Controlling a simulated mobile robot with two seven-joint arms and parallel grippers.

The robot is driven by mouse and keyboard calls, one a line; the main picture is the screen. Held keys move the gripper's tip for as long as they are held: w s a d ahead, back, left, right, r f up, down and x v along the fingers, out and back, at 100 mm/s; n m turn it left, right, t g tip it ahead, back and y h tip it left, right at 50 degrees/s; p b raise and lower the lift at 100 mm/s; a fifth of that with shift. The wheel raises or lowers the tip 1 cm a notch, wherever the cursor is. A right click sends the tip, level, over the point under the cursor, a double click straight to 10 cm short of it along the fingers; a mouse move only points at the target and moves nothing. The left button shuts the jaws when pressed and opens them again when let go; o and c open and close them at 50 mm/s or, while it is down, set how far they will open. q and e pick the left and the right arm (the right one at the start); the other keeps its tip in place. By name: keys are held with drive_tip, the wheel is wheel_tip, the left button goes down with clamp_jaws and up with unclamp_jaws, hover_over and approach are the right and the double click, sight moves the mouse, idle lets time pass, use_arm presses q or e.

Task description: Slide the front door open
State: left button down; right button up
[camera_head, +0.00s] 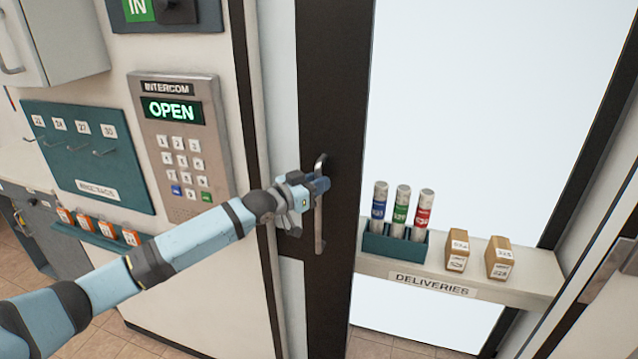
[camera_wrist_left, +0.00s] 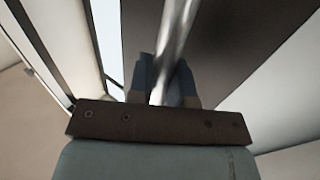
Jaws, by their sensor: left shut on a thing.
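The front door has a dark frame (camera_head: 335,90) and a vertical metal bar handle (camera_head: 319,225). My left gripper (camera_head: 318,186) is shut on the upper part of the handle. In the left wrist view the gripper's fingers (camera_wrist_left: 165,85) sit on both sides of the handle bar (camera_wrist_left: 174,40). A bright opening (camera_head: 470,110) shows to the right of the door's dark frame. The intercom (camera_head: 180,140) on the wall at left reads OPEN in green. My right gripper is not in view.
A deliveries shelf (camera_head: 525,287) crosses the opening at right. It bears a green holder (camera_head: 393,246) with three tubes and two small tan boxes, one of them nearer the middle (camera_head: 457,250). A teal hook panel (camera_head: 85,155) and a small rack of orange tags (camera_head: 100,232) are at left.

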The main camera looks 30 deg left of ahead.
use_arm(q)
drive_tip(key=c, duration=1.1)
unclamp_jaws()
drive_tip(key=shift+b+v, duration=1.35)
drive_tip(key=shift+v, duration=5.5)
